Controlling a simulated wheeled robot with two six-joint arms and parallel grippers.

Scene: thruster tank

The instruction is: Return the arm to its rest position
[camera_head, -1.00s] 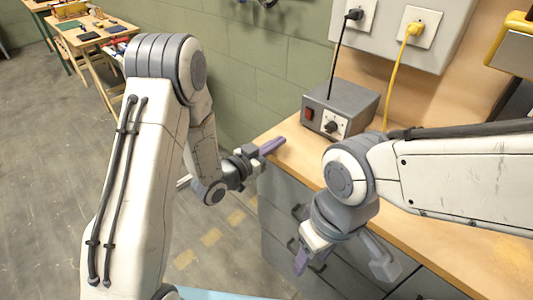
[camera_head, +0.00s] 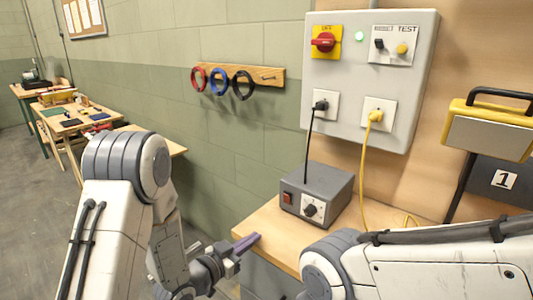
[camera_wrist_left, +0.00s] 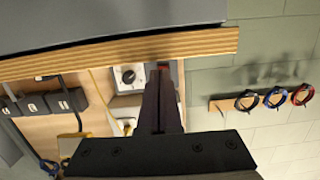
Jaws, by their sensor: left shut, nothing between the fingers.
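My left arm comes in from the left in the head view, its white upper link upright and its forearm hanging down. My left gripper (camera_head: 246,243) is at the left end of the wooden bench, its purple fingers together with nothing between them. In the left wrist view the dark fingers (camera_wrist_left: 161,100) are shut and empty, and the bench edge shows beyond them. My right arm's white link (camera_head: 430,268) crosses the lower right of the head view. The right gripper is out of the picture.
A grey control box (camera_head: 318,193) with a knob stands on the bench (camera_head: 270,230). Above it, a wall panel (camera_head: 406,75) has a red switch and plugged black and yellow cables. Coloured cable rings hang on a wooden rack (camera_head: 265,76). Floor at left is open.

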